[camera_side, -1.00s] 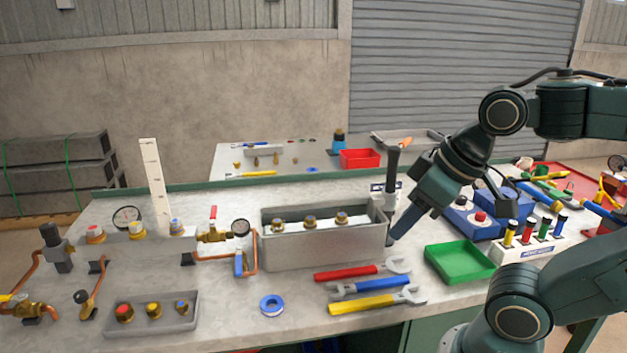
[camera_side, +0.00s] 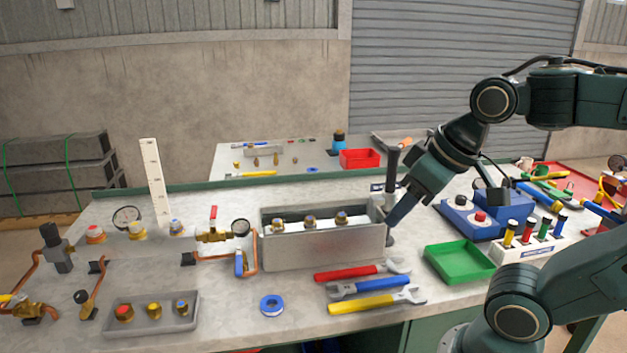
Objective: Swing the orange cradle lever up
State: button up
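The grey cradle box (camera_side: 325,247) stands on the bench with three brass fittings in it. An upright dark lever with a black grip (camera_side: 392,165) stands at its right end. I cannot make out an orange lever there. My gripper (camera_side: 392,221) points down and left beside the box's right end, its tip close to the lever's lower part. It overlaps the lever's line in this view, so I cannot tell whether they touch. Its fingers look like one narrow dark piece, so their gap is hidden.
Red, blue and yellow wrenches (camera_side: 375,302) lie in front of the box. A green tray (camera_side: 460,262) and a blue unit with buttons (camera_side: 485,216) stand to the right. Valves and copper pipes (camera_side: 215,236) are to the left. A blue tape roll (camera_side: 271,305) lies in front.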

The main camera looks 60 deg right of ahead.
jog(key=w+d+r+m+g+h, duration=0.1)
jog(key=w+d+r+m, duration=0.35)
jog(key=d, duration=0.35)
jog(key=w+d+r+m+g+h, duration=0.1)
jog(key=w+d+r+m+h, duration=0.15)
jog(key=d+m, duration=0.4)
jog(key=w+d+r+m, duration=0.3)
jog(key=w+d+r, duration=0.1)
jog(key=d, duration=0.5)
jog(key=m+g, duration=0.2)
jog(key=m, duration=0.2)
send_near(406, 140)
jog(key=shift+h, duration=0.35)
jog(key=v, duration=0.5)
jog(key=shift+s+a+r, duration=0.1)
jog(key=shift+s+a, duration=0.1)
jog(key=shift+s, duration=0.15)
jog(key=x, duration=1.3)
jog(key=shift+w+d+f, duration=0.1)
jog(key=shift+w+f, duration=0.2)
jog(key=shift+w, duration=0.05)
grip_shut()
